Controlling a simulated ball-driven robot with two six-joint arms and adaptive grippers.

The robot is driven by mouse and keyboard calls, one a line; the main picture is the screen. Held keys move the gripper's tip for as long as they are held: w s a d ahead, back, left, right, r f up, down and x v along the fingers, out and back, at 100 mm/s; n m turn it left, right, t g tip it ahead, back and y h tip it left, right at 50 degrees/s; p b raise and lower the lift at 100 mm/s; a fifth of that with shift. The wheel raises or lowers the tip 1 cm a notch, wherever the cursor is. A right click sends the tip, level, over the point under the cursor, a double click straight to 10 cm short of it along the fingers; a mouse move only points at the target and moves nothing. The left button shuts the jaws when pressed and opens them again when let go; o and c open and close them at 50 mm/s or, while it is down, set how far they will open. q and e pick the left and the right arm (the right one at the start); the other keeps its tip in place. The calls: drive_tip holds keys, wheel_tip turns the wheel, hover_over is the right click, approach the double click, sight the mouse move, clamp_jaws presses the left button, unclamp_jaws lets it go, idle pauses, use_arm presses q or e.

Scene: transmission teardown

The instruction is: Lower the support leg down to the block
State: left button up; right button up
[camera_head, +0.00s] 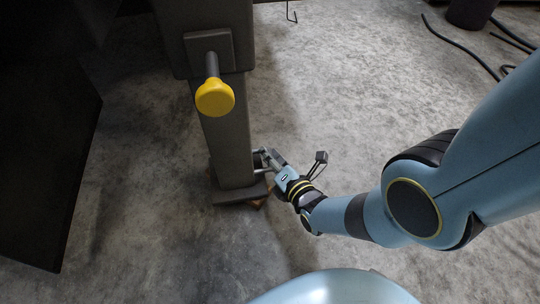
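The grey support leg (228,140) stands upright left of centre, coming down out of a wider dark housing (207,45). A yellow knob (214,98) on a dark shaft sticks out from the housing. The leg ends in a flat foot plate (232,194) close to the floor. A small brown edge of the block (258,203) shows under the right side of the plate; the rest is hidden, and I cannot tell whether they touch. My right gripper (262,159) is low, beside the leg's lower right side. Its fingertips are too small and partly hidden to read. My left gripper is out of view.
A large dark panel (40,160) fills the left side. Black cables (465,50) and a dark round container (470,12) lie at the upper right. A small dark piece on thin rods (320,157) stands out beside my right wrist. Concrete floor between is clear.

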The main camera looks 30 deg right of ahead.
drive_tip(key=shift+o, duration=0.5)
drive_tip(key=shift+s, duration=0.1)
drive_tip(key=shift+r, duration=0.15)
drive_tip(key=shift+r, duration=5)
drive_tip(key=shift+w, duration=0.2)
drive_tip(key=shift+s, duration=0.1)
